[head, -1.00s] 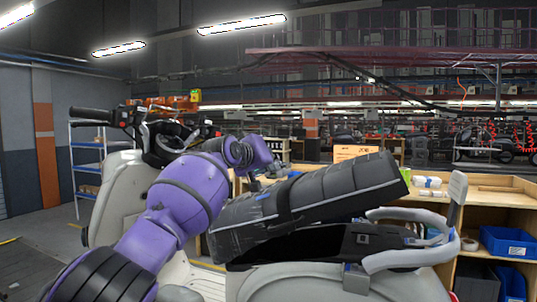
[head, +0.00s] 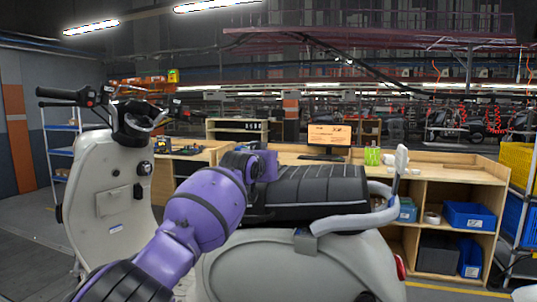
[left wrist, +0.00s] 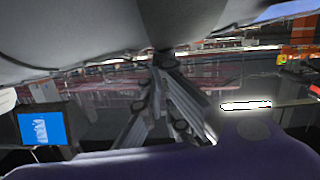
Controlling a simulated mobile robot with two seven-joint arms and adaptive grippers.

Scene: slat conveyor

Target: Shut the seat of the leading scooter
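The pale grey scooter (head: 290,265) stands close in front of me, its handlebar end at the left. Its black ribbed seat (head: 315,190) lies almost level over the body, its rear end near the grey grab rail (head: 350,222). I cannot tell whether it is latched. My left arm reaches across the scooter, and its wrist hides the seat's front end and the gripper in the head view. In the left wrist view my left gripper (left wrist: 163,60) has its fingers together, close to a dark grey curved surface; contact is unclear. My right gripper is out of view.
A wooden workbench (head: 465,168) with a monitor (head: 328,139) stands behind the scooter. Blue bins (head: 468,215) sit on its shelves. A yellow crate (head: 516,165) is on a rack at the right edge. A shelf cart stands at the left.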

